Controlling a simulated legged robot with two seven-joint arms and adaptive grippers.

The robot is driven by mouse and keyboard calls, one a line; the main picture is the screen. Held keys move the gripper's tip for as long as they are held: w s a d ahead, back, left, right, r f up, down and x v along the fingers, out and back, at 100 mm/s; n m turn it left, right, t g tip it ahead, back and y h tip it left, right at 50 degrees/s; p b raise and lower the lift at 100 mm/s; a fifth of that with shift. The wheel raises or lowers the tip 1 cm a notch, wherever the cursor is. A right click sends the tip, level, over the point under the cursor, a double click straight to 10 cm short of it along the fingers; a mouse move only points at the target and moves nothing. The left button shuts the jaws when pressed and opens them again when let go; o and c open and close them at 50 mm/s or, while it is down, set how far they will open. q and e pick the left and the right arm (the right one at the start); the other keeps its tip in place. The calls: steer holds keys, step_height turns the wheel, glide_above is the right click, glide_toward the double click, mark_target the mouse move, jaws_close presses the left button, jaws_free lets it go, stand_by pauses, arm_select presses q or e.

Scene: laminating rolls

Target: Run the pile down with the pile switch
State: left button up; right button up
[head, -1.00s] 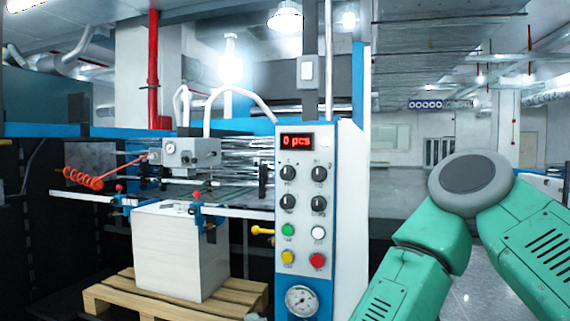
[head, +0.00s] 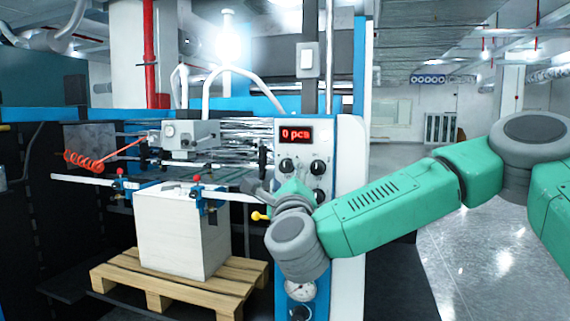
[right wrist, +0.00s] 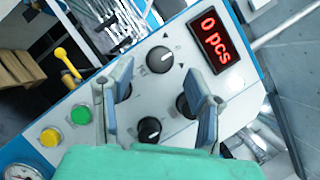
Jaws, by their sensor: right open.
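The control panel (head: 345,160) has several black knobs; their labels are too small to read, so I cannot tell which is the pile switch. Two upper knobs (head: 287,166) show in the head view, with lower ones partly covered by my right arm. In the right wrist view, one knob (right wrist: 160,59) has small arrows beside it and another knob (right wrist: 150,130) sits closer. My right gripper (right wrist: 166,84) is open and empty, its fingers spread over the knobs. The white pile (head: 168,240) stands on a wooden pallet (head: 150,283). My left gripper is out of view.
The red display (head: 296,134) reads 0 pcs. Green (right wrist: 82,114) and yellow (right wrist: 50,137) buttons lie beside the knobs. A yellow-tipped lever (head: 261,216) sticks out left of the panel. A pressure gauge (head: 300,289) sits low. Open floor (head: 480,255) lies right.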

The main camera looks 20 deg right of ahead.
mark_target(286, 170)
steer(key=shift+p+x, duration=0.35)
steer(key=shift+x, duration=1.35)
jaws_close()
steer(key=shift+f, duration=0.1)
